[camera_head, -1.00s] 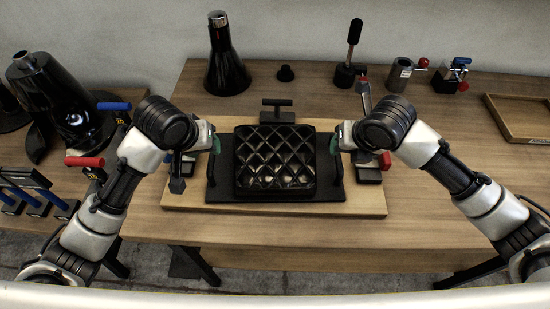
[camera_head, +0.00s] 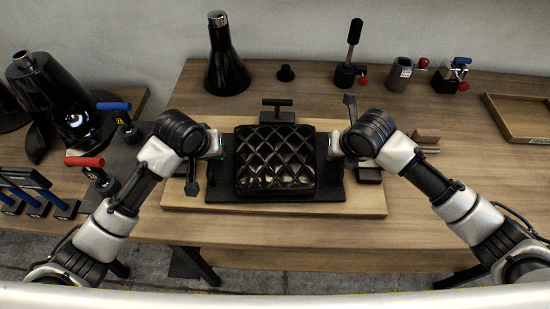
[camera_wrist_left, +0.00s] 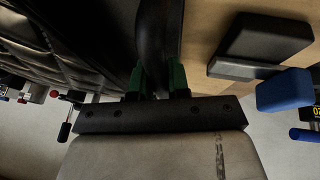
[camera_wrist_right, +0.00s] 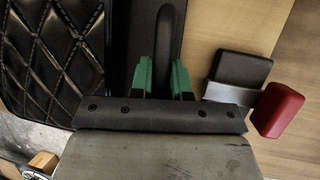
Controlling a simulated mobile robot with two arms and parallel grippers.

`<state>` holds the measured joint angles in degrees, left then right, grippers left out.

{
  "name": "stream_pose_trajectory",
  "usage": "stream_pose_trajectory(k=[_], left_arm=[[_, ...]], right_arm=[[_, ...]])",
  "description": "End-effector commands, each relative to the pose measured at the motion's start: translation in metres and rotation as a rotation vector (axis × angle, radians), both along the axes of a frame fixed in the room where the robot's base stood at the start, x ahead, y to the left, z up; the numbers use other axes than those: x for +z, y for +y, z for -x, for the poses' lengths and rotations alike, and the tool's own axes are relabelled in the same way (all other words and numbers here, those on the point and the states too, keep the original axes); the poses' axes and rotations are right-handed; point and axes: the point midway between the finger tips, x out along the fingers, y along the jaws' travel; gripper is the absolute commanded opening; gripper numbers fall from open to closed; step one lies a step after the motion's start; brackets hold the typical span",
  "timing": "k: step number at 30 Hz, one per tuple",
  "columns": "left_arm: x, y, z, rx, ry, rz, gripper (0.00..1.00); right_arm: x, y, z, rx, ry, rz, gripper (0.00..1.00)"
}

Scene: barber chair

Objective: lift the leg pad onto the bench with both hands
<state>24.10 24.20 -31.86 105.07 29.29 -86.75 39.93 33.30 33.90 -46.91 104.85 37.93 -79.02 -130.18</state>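The leg pad (camera_head: 275,158) is a black quilted cushion on a black base plate (camera_head: 275,196), lying flat on a pale wooden board on the bench. A dark upright handle stands on each side of the plate. My left gripper (camera_head: 215,146) is at the left handle; in the left wrist view its green fingers (camera_wrist_left: 156,80) lie close on both sides of the dark handle (camera_wrist_left: 156,35). My right gripper (camera_head: 334,146) is at the right handle; in the right wrist view its green fingers (camera_wrist_right: 163,80) press close around the handle (camera_wrist_right: 170,25). The fingertips are partly hidden.
The wooden board (camera_head: 370,208) carries clamps, one with a T-bar (camera_head: 278,106) behind the pad. Clamps with red (camera_wrist_right: 278,110) and blue (camera_wrist_left: 285,90) grips stand just outside the handles. A black cone (camera_head: 226,65) and a wooden tray (camera_head: 518,118) are farther back.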

Motion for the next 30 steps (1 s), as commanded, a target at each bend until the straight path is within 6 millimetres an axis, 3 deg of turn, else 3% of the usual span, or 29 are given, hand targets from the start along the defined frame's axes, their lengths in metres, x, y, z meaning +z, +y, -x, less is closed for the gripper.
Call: stream_pose_trajectory(k=[3,30], left_arm=[[0.0001,0.0001,-0.0001,0.0,0.0,0.0,0.0],[0.0005,0.0006,-0.0002,0.001,-0.001,-0.001,0.0]], right_arm=[[0.0002,-0.0002,-0.0001,0.0,0.0,0.0,0.0],[0.0007,-0.0005,-0.0003,-0.001,-0.001,0.001,0.0]])
